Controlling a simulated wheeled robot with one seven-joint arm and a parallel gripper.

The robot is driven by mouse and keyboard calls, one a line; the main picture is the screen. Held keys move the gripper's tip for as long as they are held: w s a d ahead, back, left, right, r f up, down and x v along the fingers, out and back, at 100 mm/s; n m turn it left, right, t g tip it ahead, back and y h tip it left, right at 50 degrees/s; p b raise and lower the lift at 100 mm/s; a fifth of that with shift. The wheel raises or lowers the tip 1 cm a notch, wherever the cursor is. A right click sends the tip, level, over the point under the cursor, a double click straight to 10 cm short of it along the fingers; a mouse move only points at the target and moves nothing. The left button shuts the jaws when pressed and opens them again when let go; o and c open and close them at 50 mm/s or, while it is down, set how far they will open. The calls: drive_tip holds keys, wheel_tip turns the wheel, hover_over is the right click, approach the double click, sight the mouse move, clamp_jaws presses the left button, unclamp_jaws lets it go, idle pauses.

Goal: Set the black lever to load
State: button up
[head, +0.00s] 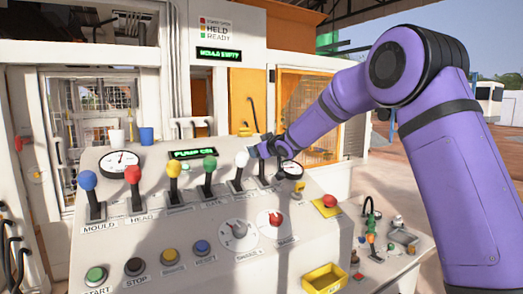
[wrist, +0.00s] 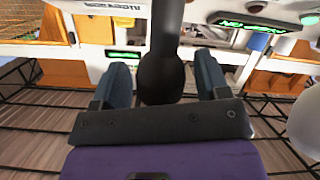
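The black lever's round knob (wrist: 165,78) and its dark stem stand between my two fingers in the wrist view. My gripper (wrist: 164,88) is open around the knob, with a narrow gap showing on each side. In the head view my gripper (head: 258,150) is at the right end of the lever row, just right of the white lever (head: 241,162). It hides the black knob there; only the lower part of the black lever (head: 263,178) shows. Its label cannot be read.
Blue (head: 88,183), red (head: 133,177), yellow (head: 174,172) and green (head: 209,166) levers stand to the left on the sloped panel. A gauge (head: 290,170) is close on the right. Dials, push buttons and a yellow tray (head: 324,278) are lower down.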

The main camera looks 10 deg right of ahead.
drive_tip(key=v, duration=1)
drive_tip(key=shift+s, duration=0.4)
drive_tip(key=s+d+r+m+g+h, duration=0.1)
drive_tip(key=s+d+m+g+h, duration=0.2)
drive_tip(key=s, duration=0.9)
drive_tip(key=s+d+r+m+g+h, duration=0.1)
drive_tip(key=s+d+r+m+h, duration=0.2)
drive_tip(key=s, duration=0.8)
drive_tip(key=s+f+g, duration=0.2)
drive_tip(key=s+f, duration=0.2)
drive_tip(key=s, duration=0.8)
drive_tip(key=s+f+g+y, duration=0.1)
drive_tip(key=s+f+g, duration=0.2)
drive_tip(key=s, duration=1)
drive_tip(key=shift+d+f+m, duration=0.3)
drive_tip(key=shift+d+f, duration=0.15)
drive_tip(key=shift+f, duration=0.45)
